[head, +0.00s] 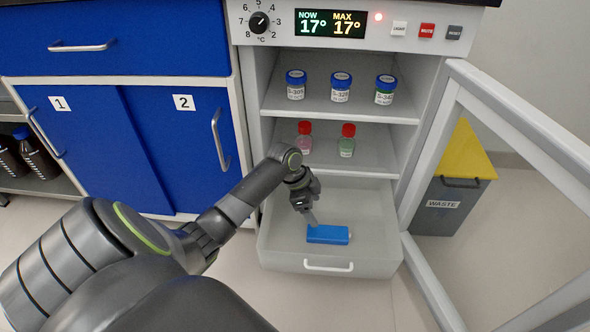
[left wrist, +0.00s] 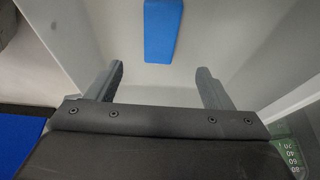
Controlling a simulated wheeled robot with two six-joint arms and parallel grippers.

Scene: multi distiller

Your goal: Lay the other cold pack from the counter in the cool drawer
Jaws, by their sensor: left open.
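A blue cold pack (head: 328,235) lies flat on the floor of the open cool drawer (head: 280,262), which is pulled out at the bottom of the cooler. My left gripper (head: 309,219) is over the drawer, just behind and left of the pack in the head view. In the left wrist view my left gripper (left wrist: 160,68) has its two fingers spread with nothing between them. The cold pack (left wrist: 162,30) shows beyond the fingertips, apart from them. I see only one cold pack, and no counter top with a pack on it. My right gripper is not in view.
The cooler's glass door (head: 455,130) stands open at the right. Blue-capped jars (head: 341,88) stand on the upper shelf and red-capped bottles (head: 347,141) on the lower one. A yellow-lidded waste bin (head: 445,205) is behind the door. Blue cabinets (head: 170,135) are at the left.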

